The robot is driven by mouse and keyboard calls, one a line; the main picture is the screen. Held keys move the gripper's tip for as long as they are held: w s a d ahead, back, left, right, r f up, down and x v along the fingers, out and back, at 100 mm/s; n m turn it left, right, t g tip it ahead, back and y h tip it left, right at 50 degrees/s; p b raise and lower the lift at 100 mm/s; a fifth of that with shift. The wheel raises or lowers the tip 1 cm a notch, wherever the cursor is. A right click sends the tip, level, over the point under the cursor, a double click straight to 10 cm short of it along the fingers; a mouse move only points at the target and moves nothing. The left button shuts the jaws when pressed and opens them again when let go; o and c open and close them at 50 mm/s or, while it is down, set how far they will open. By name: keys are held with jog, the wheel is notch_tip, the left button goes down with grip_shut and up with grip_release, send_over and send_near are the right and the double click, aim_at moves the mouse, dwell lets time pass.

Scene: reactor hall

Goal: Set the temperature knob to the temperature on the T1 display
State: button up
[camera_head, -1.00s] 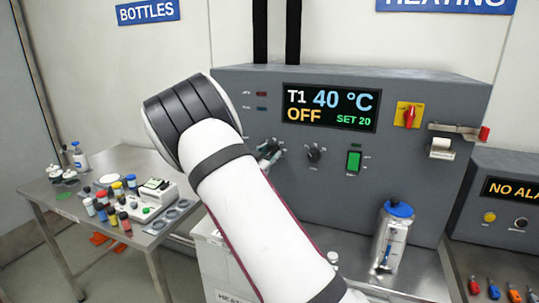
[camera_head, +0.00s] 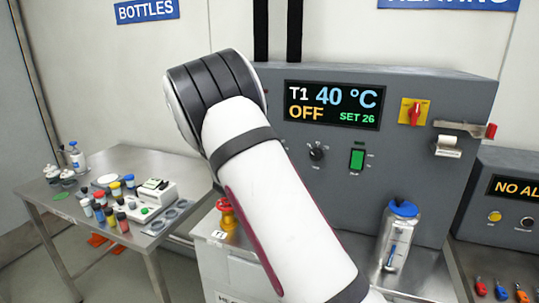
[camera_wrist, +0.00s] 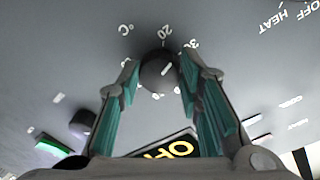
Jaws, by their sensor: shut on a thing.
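The T1 display (camera_head: 333,106) on the grey heating panel reads 40 °C, OFF, SET 26. The dark round temperature knob (camera_wrist: 157,72) is in the wrist view, with °C, 20 and 30 marks beside it. My gripper (camera_wrist: 157,76) is shut on this knob, one teal-padded finger on each side. In the head view my arm hides the gripper and the temperature knob. Part of the display (camera_wrist: 170,149) also shows in the wrist view.
A second dark knob (camera_head: 316,153), a green switch (camera_head: 357,159) and a yellow-red switch (camera_head: 413,113) are on the panel. A blue-capped bottle (camera_head: 399,235) stands below it. A side table (camera_head: 125,160) holds several small bottles. A red-yellow object (camera_head: 227,214) stands beside my arm.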

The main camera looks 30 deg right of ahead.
jog(key=shift+r+m+t+y+b, duration=0.1)
jog(key=shift+m+t+y+b, duration=0.15)
jog(key=shift+m+b, duration=2.15)
jog(key=shift+r+m+t+y+b, duration=0.2)
jog(key=shift+m+b, duration=1.35)
jog(key=shift+m, duration=1.65)
jog(key=shift+f, duration=0.1)
jog(key=o, duration=1.2)
jog(key=shift+c, duration=0.2)
